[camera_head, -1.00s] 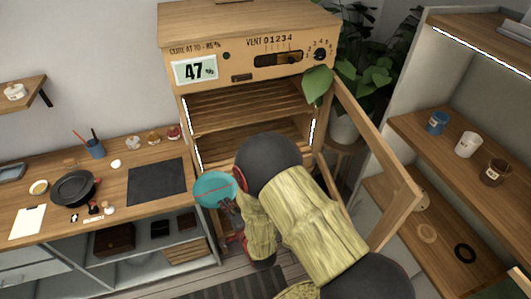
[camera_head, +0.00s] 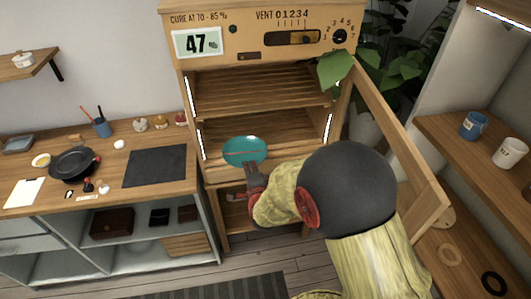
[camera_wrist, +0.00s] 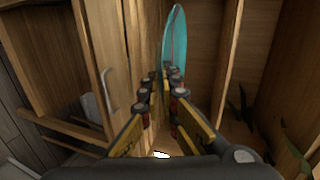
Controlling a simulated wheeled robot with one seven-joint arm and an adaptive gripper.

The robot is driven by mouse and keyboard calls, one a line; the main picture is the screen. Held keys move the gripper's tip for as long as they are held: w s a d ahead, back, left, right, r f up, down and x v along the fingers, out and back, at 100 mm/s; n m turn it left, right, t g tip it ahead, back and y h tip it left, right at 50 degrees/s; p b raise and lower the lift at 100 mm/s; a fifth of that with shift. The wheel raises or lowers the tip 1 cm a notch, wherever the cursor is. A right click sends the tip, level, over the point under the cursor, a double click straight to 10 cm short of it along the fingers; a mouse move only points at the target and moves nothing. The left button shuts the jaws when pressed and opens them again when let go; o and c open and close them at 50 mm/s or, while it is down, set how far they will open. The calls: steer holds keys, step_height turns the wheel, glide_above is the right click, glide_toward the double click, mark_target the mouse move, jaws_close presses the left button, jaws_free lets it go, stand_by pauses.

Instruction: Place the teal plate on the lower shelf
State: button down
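The teal plate (camera_head: 245,149) has a thin seam line across it and looks roughly level in the head view. It also shows edge-on in the wrist view (camera_wrist: 177,42). My gripper (camera_head: 254,166) is shut on its near rim; the fingertips (camera_wrist: 165,76) meet at the plate's edge. The wooden cabinet (camera_head: 195,185) stands open, with an upper slatted shelf (camera_head: 255,90) and a lower shelf (camera_head: 295,128). The plate is at the front left of the lower shelf's opening. I cannot tell whether it touches the shelf.
The cabinet's door (camera_head: 398,140) is swung open on the right, close to my arm. A plant leaf (camera_head: 333,70) hangs over the upper right opening. A counter (camera_head: 190,165) with a black pan (camera_head: 73,163) is on the left. Mugs stand on the right shelf.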

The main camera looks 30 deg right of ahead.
mark_target(265, 151)
steer(key=r, duration=0.3)
steer(key=shift+w+d+r+h, duration=0.1)
steer(key=shift+d+r+h, duration=0.1)
steer(key=shift+d+h, duration=0.2)
steer(key=shift+w+d+b, duration=0.15)
steer(key=shift+d+b, duration=0.1)
steer(key=shift+b, duration=0.1)
steer(key=w+d+f, duration=0.1)
steer(key=d, duration=0.1)
steer(key=w+d+f+b, duration=0.1)
steer(key=w+d+f, duration=0.1)
steer(key=d, duration=0.1)
steer(key=w+d+f+b, duration=0.1)
steer(key=d, duration=0.1)
steer(key=shift+w+d+f, duration=0.2)
steer(key=shift+w+d, duration=0.1)
steer(key=shift+w, duration=0.1)
steer(key=w+d+f+b, duration=0.2)
steer(key=d+f+b, duration=0.1)
steer(key=f, duration=0.5)
steer(key=shift+w+d+f+b, duration=0.2)
steer(key=shift+w+d+b, duration=0.05)
steer(key=shift+d+b, duration=0.05)
steer(key=shift+f, duration=0.2)
steer(key=c, duration=2)
jaws_free()
steer(key=shift+c, duration=0.2)
